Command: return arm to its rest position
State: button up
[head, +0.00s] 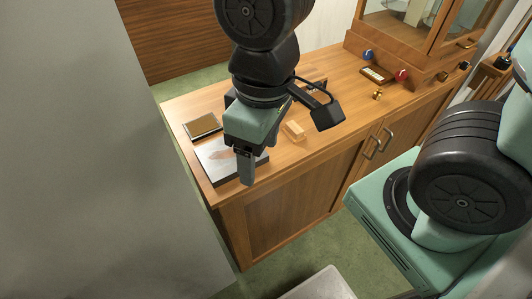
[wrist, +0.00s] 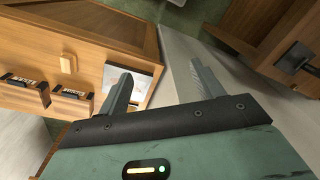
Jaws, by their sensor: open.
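My gripper (head: 246,168) hangs over the left front part of the wooden cabinet top in the head view. Its jaws are open with nothing seen between them. In the wrist view the two fingers (wrist: 163,82) stand well apart. My arm reaches down from the top of the picture and hides part of the cabinet top. Just behind the gripper, a white slab with a pinkish patch (head: 212,158) lies near the cabinet's left edge. I cannot tell how high the fingers are above the slab.
A dark-framed brown pad (head: 202,126) lies behind the slab. A small wooden block (head: 293,131) sits right of the gripper. Farther right are a blue ball (head: 368,55), a red ball (head: 402,75) and a glass-doored case (head: 420,35). A grey surface (head: 110,180) stands at left.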

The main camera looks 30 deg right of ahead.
jog(key=shift+s+a+r+n, duration=0.1)
jog(key=shift+s+n, duration=0.05)
jog(key=shift+s, duration=0.4)
jog(key=shift+s+a+r+n, duration=0.1)
jog(key=shift+s+n, duration=0.05)
jog(key=shift+s, duration=0.4)
notch_tip(320, 180, down, 5)
jog(key=b, duration=0.4)
jog(key=shift+w+d+r+b, duration=0.1)
jog(key=shift+r+b, duration=0.1)
jog(key=shift+b, duration=0.1)
